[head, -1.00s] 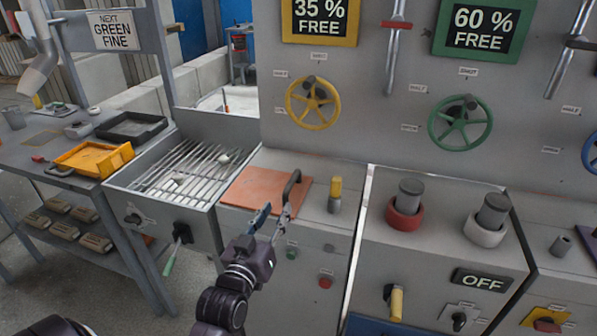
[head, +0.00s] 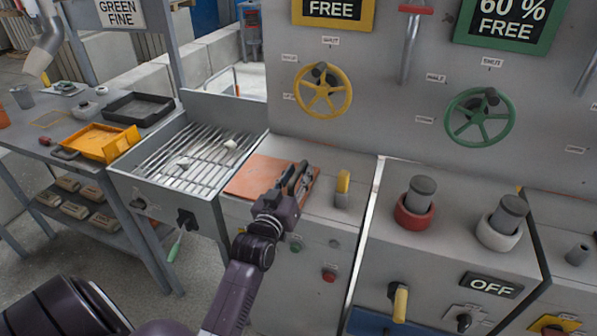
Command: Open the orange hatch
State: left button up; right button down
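The orange hatch (head: 252,178) is a flat square lid lying closed on top of the grey cabinet (head: 335,215), left of a small yellow-topped lever. Its dark bar handle is on the right side of the lid, mostly hidden by my gripper. My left gripper (head: 294,179) is at this handle, with its fingers over the lid's right part and seemingly either side of the bar. I cannot tell whether the fingers touch the handle or are closed on it. My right gripper is not in view.
The yellow lever (head: 342,187) stands close to the right of the hatch. A metal grate (head: 195,158) lies to its left. Behind rises a panel with a yellow handwheel (head: 323,91) and a green handwheel (head: 479,116). A yellow tray (head: 100,142) sits on the left table.

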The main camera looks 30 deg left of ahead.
pick_arm(q)
jog(key=shift+r, duration=0.1)
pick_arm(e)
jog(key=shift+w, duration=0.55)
pick_arm(q)
jog(key=shift+c, duration=0.5)
jog(key=shift+w, duration=0.1)
grip_shut()
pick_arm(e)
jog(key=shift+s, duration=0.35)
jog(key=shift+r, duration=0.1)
